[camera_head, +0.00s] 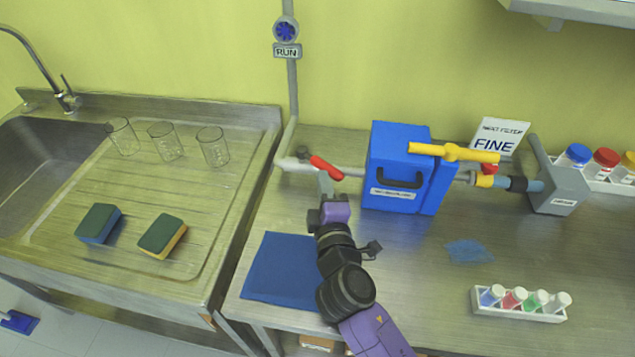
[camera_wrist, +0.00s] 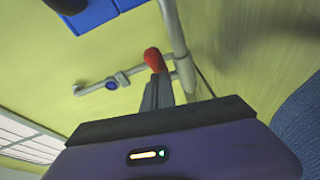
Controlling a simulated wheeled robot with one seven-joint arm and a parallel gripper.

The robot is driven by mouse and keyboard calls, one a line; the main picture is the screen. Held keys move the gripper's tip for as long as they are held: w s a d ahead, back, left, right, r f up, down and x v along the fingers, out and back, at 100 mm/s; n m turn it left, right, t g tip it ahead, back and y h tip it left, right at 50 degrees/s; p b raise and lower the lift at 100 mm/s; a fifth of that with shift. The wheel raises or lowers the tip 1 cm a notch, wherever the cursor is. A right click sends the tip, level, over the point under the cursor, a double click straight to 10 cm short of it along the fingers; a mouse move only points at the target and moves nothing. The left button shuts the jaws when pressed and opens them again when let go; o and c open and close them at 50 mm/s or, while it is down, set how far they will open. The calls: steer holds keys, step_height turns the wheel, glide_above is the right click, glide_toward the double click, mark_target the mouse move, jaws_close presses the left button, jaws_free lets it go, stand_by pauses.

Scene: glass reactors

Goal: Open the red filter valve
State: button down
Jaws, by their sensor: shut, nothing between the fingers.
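The red valve handle (camera_head: 326,167) sits on the grey pipe left of the blue filter box (camera_head: 392,148). It slants down to the right, close to the pipe's line. My gripper (camera_head: 324,178) is just below the handle, with its shut fingers pointing up at it. In the wrist view the handle's red end (camera_wrist: 153,58) shows right beyond the tips of my shut fingers (camera_wrist: 157,88). The fingers hold nothing. I cannot tell whether they touch the handle. The rest of the handle is mostly hidden in the wrist view.
A round blue indicator (camera_head: 286,30) with a RUN sign (camera_head: 286,52) is on the upright pipe. A blue mat (camera_head: 280,268) lies left of my arm. A vial rack (camera_head: 520,303) stands at the right front.

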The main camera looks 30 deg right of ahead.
mark_target(338, 178)
steer(key=d, duration=0.3)
steer(key=shift+w+d, duration=0.3)
steer(key=shift+d, duration=0.05)
steer(key=shift+w+d+p, duration=0.3)
steer(key=shift+d, duration=0.3)
steer(key=shift+w+d+p, duration=0.25)
steer(key=shift+w+d, duration=0.05)
steer(key=shift+d, duration=0.3)
steer(key=shift+w+d+r, duration=0.2)
steer(key=shift+w+d, duration=0.05)
steer(key=shift+d, duration=0.5)
steer(key=shift+d+f, duration=0.1)
steer(key=shift+s+a+f, duration=0.2)
steer(key=shift+s+a, duration=0.05)
steer(key=shift+s, duration=0.2)
steer(key=a+b+v, duration=0.1)
steer(key=v, duration=0.6)
steer(key=shift+b, duration=0.3)
